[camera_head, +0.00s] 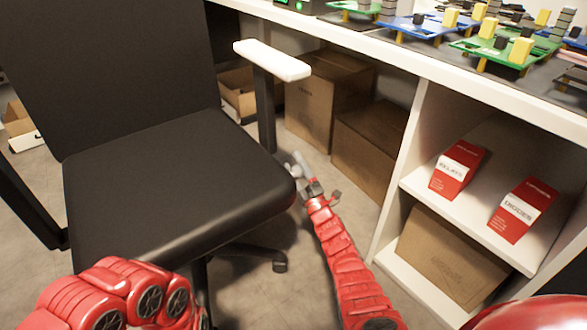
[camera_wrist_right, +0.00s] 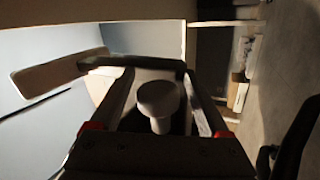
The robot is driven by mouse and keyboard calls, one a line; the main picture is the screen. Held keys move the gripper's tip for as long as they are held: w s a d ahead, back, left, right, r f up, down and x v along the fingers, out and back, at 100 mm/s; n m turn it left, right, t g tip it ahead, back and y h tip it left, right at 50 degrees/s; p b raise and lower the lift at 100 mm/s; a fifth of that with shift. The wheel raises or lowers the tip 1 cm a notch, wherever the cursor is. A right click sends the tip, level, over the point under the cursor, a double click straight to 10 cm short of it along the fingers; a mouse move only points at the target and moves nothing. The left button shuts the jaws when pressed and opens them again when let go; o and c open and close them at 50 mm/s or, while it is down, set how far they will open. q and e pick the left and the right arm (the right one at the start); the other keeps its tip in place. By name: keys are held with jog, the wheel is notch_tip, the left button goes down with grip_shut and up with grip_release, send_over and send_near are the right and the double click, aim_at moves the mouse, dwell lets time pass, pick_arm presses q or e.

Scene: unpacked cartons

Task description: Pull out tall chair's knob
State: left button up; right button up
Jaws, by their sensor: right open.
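The tall black chair (camera_head: 170,170) stands at the left in the head view, with a white-topped armrest (camera_head: 272,60). My right gripper (camera_head: 302,168) is beside the right edge of its seat, near the armrest post. In the right wrist view a pale round knob (camera_wrist_right: 157,100) on a short stem lies between the two fingers of my open right gripper. I cannot tell whether either finger touches it. The seat edge partly hides the knob's surroundings in the head view. My left arm's red links show at the lower left; its gripper is out of view.
A white shelf unit (camera_head: 402,165) stands at the right with red boxes (camera_head: 459,170) and a carton (camera_head: 452,255). Brown cartons (camera_head: 322,98) stand behind my right gripper. Circuit boards (camera_head: 490,50) lie on the worktop above. Some grey floor is clear between chair and shelf.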

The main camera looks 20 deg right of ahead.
jog(key=shift+w+r, duration=0.2)
jog(key=shift+w, duration=0.05)
grip_shut()
dwell(0.3)
